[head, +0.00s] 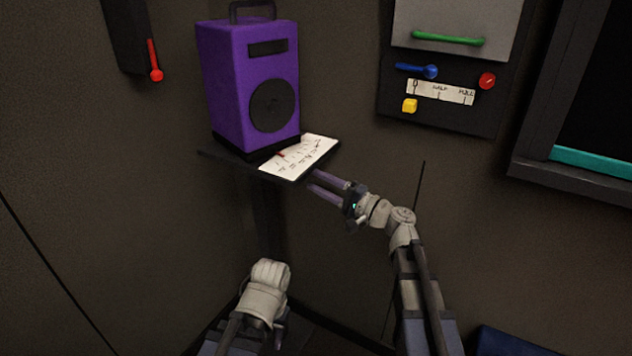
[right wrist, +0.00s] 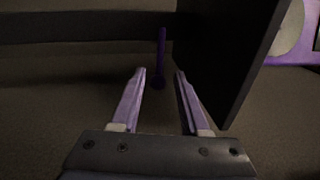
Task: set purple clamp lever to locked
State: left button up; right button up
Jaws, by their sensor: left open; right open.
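The purple clamp lever (right wrist: 162,55) stands upright in the right wrist view, ahead of my right gripper (right wrist: 160,72) and in line with the gap between its fingers. Its round pivot end is at the bottom. The lever is not visible in the head view. My right gripper is open and empty, and in the head view (head: 312,180) its fingers point left, just below the small shelf. I cannot tell whether the fingers reach the lever. My left gripper (head: 281,331) is low in the head view, mostly hidden behind its own arm, away from the lever.
A purple speaker-like box (head: 221,95) and a white scale card (head: 311,152) are on the dark shelf (head: 222,157). The shelf's dark plate (right wrist: 225,60) stands close right of the right fingers. A control panel (head: 440,112) and a red lever (head: 153,60) are on the walls.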

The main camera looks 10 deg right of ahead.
jog(key=s+a+f+n+g+h, duration=0.25)
jog(key=s+f+g, duration=0.2)
jog(key=f, duration=0.35)
jog(key=s+a+f+n+g+h, duration=0.1)
jog(key=s+f+n+g+h, duration=0.3)
jog(key=f, duration=0.5)
jog(key=s+d+f+n+g+h, duration=0.2)
jog(key=s+d+f+g+h, duration=0.1)
jog(key=s+d+f+h, duration=0.75)
jog(key=s+a+r+n, duration=0.2)
jog(key=s+a+n, duration=0.1)
jog(key=s+a, duration=0.5)
notch_tip(320, 180, up, 32)
jog(key=w+a+p, duration=0.1)
jog(key=p, duration=3)
jog(key=shift+a+f+g+p, duration=0.15)
jog(key=shift+a+g+p, duration=0.05)
jog(key=shift+g+p, duration=0.15)
jog(key=shift+w+f+n, duration=0.1)
jog(key=shift+f+n, duration=0.05)
jog(key=shift+n, duration=0.1)
